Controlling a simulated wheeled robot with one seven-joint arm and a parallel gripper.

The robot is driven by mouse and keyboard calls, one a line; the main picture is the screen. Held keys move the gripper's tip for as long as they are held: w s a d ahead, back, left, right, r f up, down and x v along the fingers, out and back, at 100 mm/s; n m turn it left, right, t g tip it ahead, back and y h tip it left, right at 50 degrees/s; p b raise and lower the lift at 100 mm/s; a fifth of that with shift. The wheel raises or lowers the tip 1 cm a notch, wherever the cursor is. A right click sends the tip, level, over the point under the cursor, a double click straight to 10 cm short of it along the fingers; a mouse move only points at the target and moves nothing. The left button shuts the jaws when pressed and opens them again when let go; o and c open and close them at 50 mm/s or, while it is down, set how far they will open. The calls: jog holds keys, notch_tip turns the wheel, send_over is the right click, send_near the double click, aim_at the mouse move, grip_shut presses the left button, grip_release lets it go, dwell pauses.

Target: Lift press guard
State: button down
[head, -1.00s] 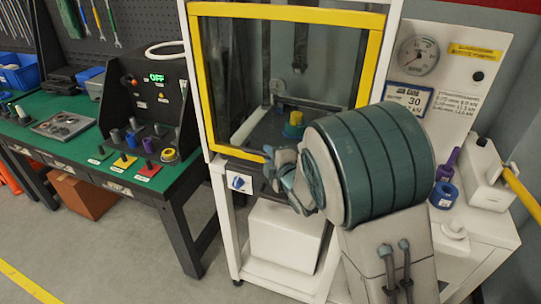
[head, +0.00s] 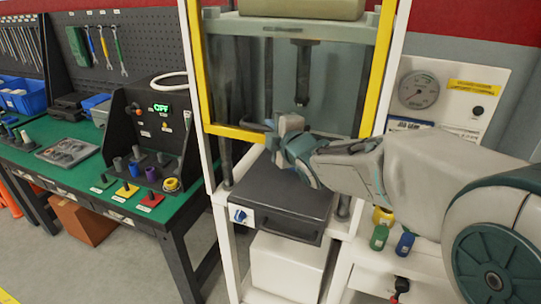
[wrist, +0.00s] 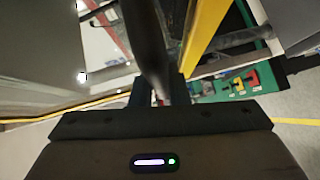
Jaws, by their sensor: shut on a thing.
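The press guard (head: 238,133) is a clear panel in a yellow frame on the white press. In the head view its lower bar is raised above the press bed, and its top is out of the picture. My gripper (head: 278,135) is at this lower bar and is shut on the guard; the arm and wrist hide the exact grip. The dark press bed (head: 285,208) shows open below the guard. The press ram (head: 302,75) hangs behind the panel. In the wrist view a yellow frame bar (wrist: 205,32) runs up close by; the fingertips are hard to make out.
A green bench (head: 180,198) with a control box (head: 150,115) stands at the left. A dial gauge panel (head: 418,90) is at the right. Small green (head: 379,237) and blue (head: 404,243) parts sit beside the press, below my arm.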

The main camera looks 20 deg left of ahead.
notch_tip(320, 180, up, 8)
jog(key=shift+f+p, duration=0.15)
jog(key=shift+p, duration=0.95)
jog(key=c, duration=1.4)
grip_release()
jog(key=shift+f, duration=0.1)
jog(key=b+v, duration=0.1)
jog(key=v, duration=1.3)
jog(key=shift+w, duration=0.1)
